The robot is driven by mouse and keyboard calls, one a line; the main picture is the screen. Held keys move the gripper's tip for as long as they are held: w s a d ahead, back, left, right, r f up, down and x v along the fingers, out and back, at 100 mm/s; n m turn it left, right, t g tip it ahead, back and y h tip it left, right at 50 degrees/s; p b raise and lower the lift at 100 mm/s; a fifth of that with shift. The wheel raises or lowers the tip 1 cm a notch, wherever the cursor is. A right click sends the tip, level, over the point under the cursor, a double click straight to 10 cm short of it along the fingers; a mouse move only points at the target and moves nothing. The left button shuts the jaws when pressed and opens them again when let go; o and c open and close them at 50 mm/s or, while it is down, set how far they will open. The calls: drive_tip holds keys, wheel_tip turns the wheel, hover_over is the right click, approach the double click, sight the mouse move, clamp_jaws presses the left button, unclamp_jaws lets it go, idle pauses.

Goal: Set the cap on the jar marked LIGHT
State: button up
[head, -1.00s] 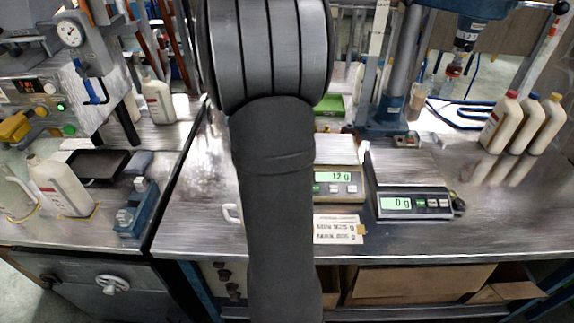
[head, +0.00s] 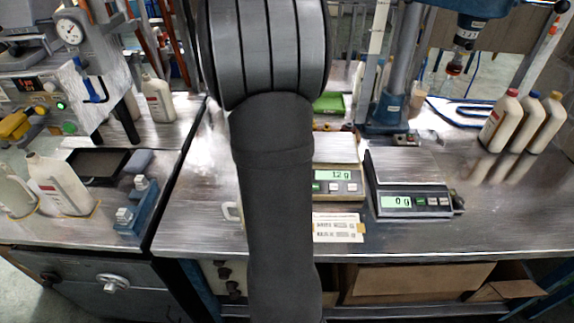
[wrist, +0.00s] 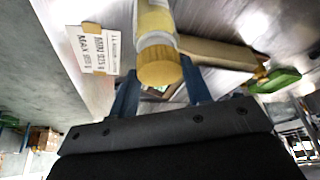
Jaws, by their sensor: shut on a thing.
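In the wrist view, my gripper (wrist: 160,70) has a blue finger on each side of a ribbed yellow cap (wrist: 159,67) and is shut on it. Just beyond the cap, in line with it, is a jar (wrist: 154,20) with pale yellow contents and a whitish neck. I cannot tell whether the cap touches or is seated on the neck. No LIGHT marking is readable on the jar. In the head view, my dark arm hides the gripper, the cap and most of the jar area.
Two scales stand right of my arm, the left one (head: 338,187) reading 12 g and the right one (head: 412,203) 0 g. A printed card (head: 338,228) lies near the bench front. Several white bottles (head: 524,122) stand at right. A drill press column (head: 396,80) rises behind the scales.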

drive_tip(key=shift+f, duration=0.15)
drive_tip(key=o, duration=1.5)
drive_tip(key=shift+r, duration=3)
drive_tip(key=shift+f, duration=3)
drive_tip(key=shift+r, duration=0.15)
